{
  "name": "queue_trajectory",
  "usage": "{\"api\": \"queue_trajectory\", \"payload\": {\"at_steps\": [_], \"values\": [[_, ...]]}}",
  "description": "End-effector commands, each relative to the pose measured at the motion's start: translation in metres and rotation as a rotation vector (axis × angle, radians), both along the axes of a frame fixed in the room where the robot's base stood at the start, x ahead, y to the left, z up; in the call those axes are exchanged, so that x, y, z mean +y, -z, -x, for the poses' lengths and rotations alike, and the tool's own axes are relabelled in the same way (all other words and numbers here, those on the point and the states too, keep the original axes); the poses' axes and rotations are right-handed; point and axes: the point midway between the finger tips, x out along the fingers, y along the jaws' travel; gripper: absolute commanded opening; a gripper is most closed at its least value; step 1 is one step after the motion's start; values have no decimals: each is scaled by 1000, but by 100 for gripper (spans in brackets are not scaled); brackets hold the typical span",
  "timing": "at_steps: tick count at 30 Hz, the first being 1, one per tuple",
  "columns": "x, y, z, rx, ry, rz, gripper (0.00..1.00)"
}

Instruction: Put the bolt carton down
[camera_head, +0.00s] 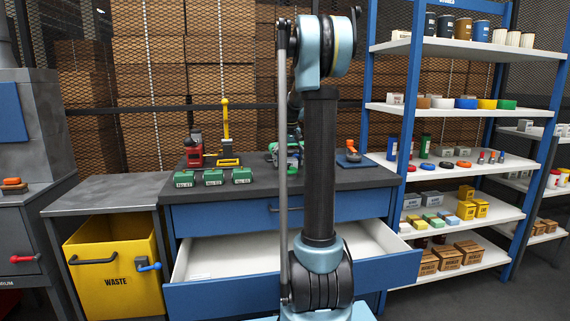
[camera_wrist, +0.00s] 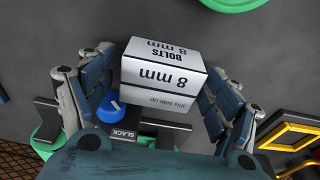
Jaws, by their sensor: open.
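The bolt carton (camera_wrist: 165,75), a white and grey box marked "BOLTS 8 mm", sits between the fingers of my gripper (camera_wrist: 157,90) in the wrist view. The fingers are open, one on each side of it. The carton appears to be over or on the dark worktop (camera_wrist: 130,18); its underside is hidden, so I cannot tell contact for certain. In the head view my arm hides the carton and most of my gripper above the workbench top (camera_head: 262,178).
A blue knob (camera_wrist: 110,110) and a "SLACK" label (camera_wrist: 124,133) lie close to the carton. A yellow frame (camera_wrist: 290,132) is at right. Green boxes (camera_head: 213,177) and a red device (camera_head: 194,150) stand on the bench. An open drawer (camera_head: 235,258) juts out below.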

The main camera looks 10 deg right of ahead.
Motion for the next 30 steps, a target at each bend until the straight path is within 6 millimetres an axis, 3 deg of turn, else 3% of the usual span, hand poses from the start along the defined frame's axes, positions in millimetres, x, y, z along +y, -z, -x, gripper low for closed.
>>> {"api": "queue_trajectory", "payload": {"at_steps": [8,21,30], "values": [[1,-13,2,0,-1,0,82],[1,-89,13,0,-1,0,82],[1,-118,18,0,-1,0,82]]}}
